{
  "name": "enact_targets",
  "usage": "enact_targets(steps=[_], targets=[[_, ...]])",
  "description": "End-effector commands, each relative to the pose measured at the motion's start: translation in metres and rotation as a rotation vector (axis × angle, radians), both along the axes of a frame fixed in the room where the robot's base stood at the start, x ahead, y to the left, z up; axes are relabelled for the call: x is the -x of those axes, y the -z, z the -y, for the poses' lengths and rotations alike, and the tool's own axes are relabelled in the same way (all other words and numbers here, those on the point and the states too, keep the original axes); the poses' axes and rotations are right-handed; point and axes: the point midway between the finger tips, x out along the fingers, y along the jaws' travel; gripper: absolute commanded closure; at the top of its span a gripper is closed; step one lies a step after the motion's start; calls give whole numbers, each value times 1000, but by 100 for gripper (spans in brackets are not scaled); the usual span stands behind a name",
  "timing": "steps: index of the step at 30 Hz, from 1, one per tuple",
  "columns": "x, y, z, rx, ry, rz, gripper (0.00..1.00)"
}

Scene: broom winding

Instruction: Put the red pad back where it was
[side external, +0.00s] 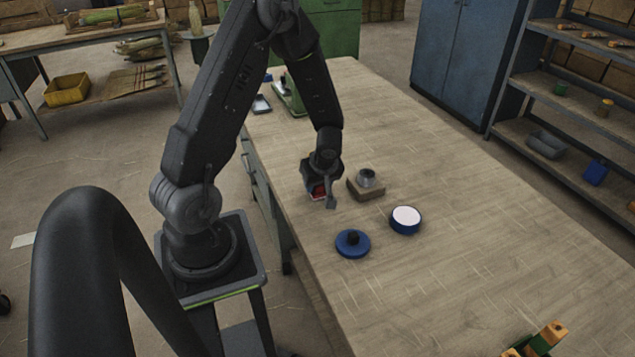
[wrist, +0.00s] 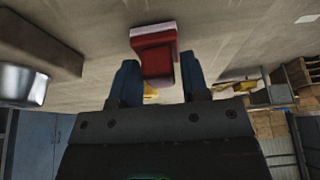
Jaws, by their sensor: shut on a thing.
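My gripper (side external: 323,192) is low over the near-left part of the table (side external: 470,240), shut on the red pad (side external: 317,190). In the wrist view the red pad (wrist: 155,52) sits between the two blue fingers of my gripper (wrist: 156,82). A pale pink-white edge shows on the pad's far end. In the side view the pad is partly hidden by the gripper. I cannot tell whether the pad touches the table top.
A brown block with a metal cup (side external: 366,181) stands right of the gripper. A green and orange object (side external: 539,341) is at the front. The table's right side is clear.

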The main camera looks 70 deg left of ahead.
Motion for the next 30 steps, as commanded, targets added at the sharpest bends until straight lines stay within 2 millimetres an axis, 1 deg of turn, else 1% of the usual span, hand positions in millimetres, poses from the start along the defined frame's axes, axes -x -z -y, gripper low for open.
enact_targets(steps=[7,8,15,23,26,30], targets=[[0,3,0,1,0,-1,81],[0,3,0,0,-1,-1,56],[0,3,0,0,-1,-1,33],[0,1,0,0,-1,0,33],[0,-5,1,-2,0,2,33],[-1,-25,9,-3,1,5,33]])
